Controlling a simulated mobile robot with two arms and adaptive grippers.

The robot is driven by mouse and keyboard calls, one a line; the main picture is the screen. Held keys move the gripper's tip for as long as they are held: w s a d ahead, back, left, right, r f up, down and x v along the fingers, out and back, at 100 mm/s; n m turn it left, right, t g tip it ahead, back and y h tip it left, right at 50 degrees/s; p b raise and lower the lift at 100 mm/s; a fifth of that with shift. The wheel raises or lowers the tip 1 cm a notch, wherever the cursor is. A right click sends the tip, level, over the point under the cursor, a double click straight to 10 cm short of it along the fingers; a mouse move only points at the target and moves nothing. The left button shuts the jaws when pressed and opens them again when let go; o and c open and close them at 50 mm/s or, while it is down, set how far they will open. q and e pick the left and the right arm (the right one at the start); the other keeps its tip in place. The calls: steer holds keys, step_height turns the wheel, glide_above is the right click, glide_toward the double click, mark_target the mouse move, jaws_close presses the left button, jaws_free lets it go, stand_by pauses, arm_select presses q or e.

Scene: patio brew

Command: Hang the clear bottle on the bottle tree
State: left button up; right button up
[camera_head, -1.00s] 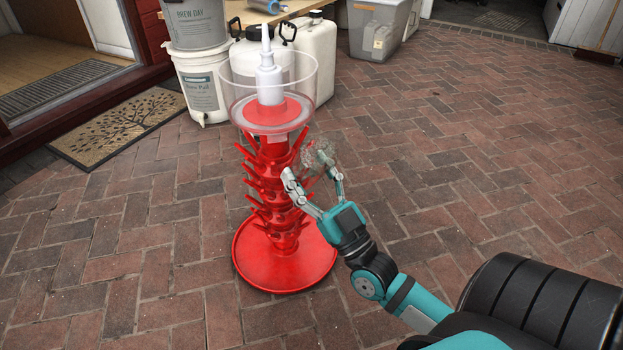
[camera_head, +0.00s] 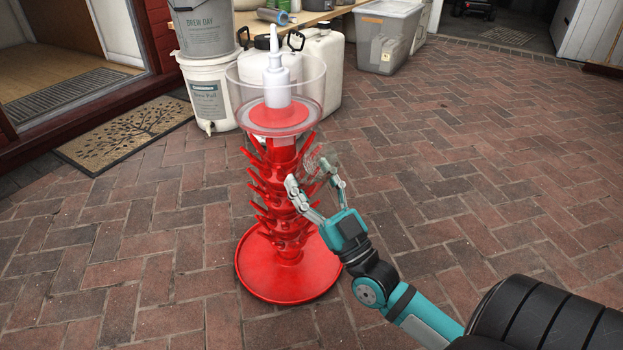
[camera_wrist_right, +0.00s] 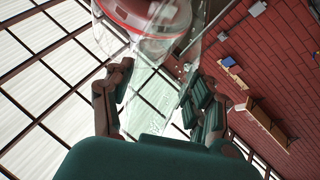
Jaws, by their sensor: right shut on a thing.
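The red bottle tree (camera_head: 288,283) stands upright on the brick paving, with several tiers of upward-slanting pegs and a clear bowl with a white pump on top. My right gripper (camera_head: 316,184) is at the tree's right side, shut on the clear bottle (camera_head: 321,160). The bottle is see-through and hard to make out against the bricks. In the right wrist view the clear bottle (camera_wrist_right: 150,85) lies between the fingers, and the red top of the tree (camera_wrist_right: 150,15) shows beyond it. I cannot tell whether a peg is inside the bottle's neck. My left gripper is not in view.
White buckets (camera_head: 208,95) and jugs (camera_head: 322,60) stand behind the tree by a wooden bench. A clear storage bin (camera_head: 385,40) is at the back. A doormat (camera_head: 125,133) lies at the left. Open paving is to the right.

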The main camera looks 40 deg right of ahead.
steer(key=shift+w+d+f+b, duration=0.2)
steer(key=shift+w+f+b, duration=0.45)
steer(key=shift+f, duration=0.35)
steer(key=shift+w+d+f+b, duration=0.2)
steer(key=shift+w+f+b, duration=0.45)
steer(key=shift+f, duration=0.3)
steer(key=shift+w+d+f+b, duration=0.2)
steer(key=shift+w+f+b, duration=0.35)
steer(key=shift+w+f, duration=0.35)
steer(key=shift+s, duration=0.15)
steer(key=o, duration=1.5)
steer(key=shift+f, duration=0.1)
steer(key=shift+f, duration=0.1)
steer(key=v, duration=1.2)
steer(key=shift+s, duration=0.1)
